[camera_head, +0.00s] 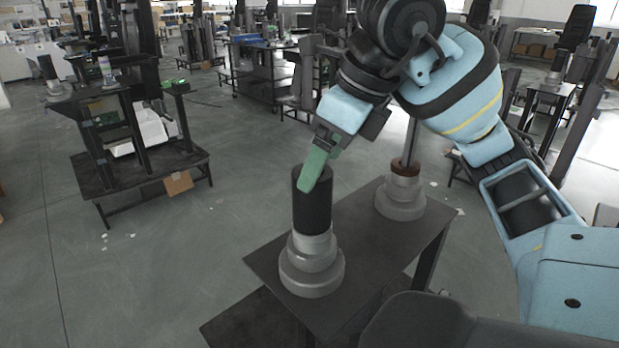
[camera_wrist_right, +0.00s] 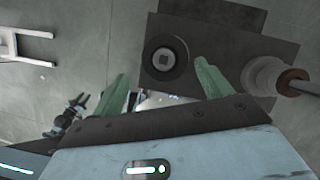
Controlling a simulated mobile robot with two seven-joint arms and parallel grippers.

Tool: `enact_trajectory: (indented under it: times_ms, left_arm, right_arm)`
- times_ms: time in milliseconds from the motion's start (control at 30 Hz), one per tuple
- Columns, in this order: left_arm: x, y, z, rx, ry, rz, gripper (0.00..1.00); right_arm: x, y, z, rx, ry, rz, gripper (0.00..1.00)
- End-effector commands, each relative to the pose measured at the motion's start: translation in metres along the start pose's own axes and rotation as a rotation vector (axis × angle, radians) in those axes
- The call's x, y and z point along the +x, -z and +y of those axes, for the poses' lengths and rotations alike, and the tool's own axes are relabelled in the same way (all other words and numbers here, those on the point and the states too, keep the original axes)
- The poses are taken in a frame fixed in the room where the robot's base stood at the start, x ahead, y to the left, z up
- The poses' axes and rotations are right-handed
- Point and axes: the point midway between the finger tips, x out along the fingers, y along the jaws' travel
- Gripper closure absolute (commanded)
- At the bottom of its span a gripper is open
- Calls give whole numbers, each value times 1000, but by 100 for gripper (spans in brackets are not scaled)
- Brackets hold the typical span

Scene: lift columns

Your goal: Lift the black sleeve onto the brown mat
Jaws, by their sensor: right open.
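The black sleeve (camera_head: 312,208) stands upright on a stepped grey base on the dark table. From above, in the right wrist view, the sleeve (camera_wrist_right: 151,73) is a dark ring with a grey square inside. My right gripper (camera_head: 318,172) is at the sleeve's top, its green fingers open. In the wrist view the open fingers (camera_wrist_right: 162,86) lie either side of the sleeve's lower edge, with no clear contact. The brown piece (camera_head: 405,167), perhaps the mat, sits on a second grey base around a rod; it also shows in the wrist view (camera_wrist_right: 292,82).
The dark table (camera_head: 375,248) carries both grey bases, the near one (camera_head: 312,272) and the far one (camera_head: 400,204), with bare surface between them. The upright rod (camera_head: 411,138) rises through the brown piece. Another workstation (camera_head: 150,168) stands apart at left.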

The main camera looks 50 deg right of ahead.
Motion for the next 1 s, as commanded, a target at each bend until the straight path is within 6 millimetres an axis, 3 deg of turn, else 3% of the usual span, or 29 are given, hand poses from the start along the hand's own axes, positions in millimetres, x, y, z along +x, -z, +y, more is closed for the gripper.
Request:
enact_trajectory:
  times_ms: [100,333,667,1000]
  left_arm:
    - [5,-6,0,-1,-1,-8,64]
    - [7,4,-1,0,0,14,64]
    - [15,0,-2,0,0,11,64]
    - [16,3,-3,2,0,17,64]
  right_arm:
    - [16,1,0,-1,-3,5,23]
    - [22,0,-1,0,-1,3,23]
    - [64,-1,-7,-1,-2,4,23]
    - [68,-1,-7,-1,0,0,25]
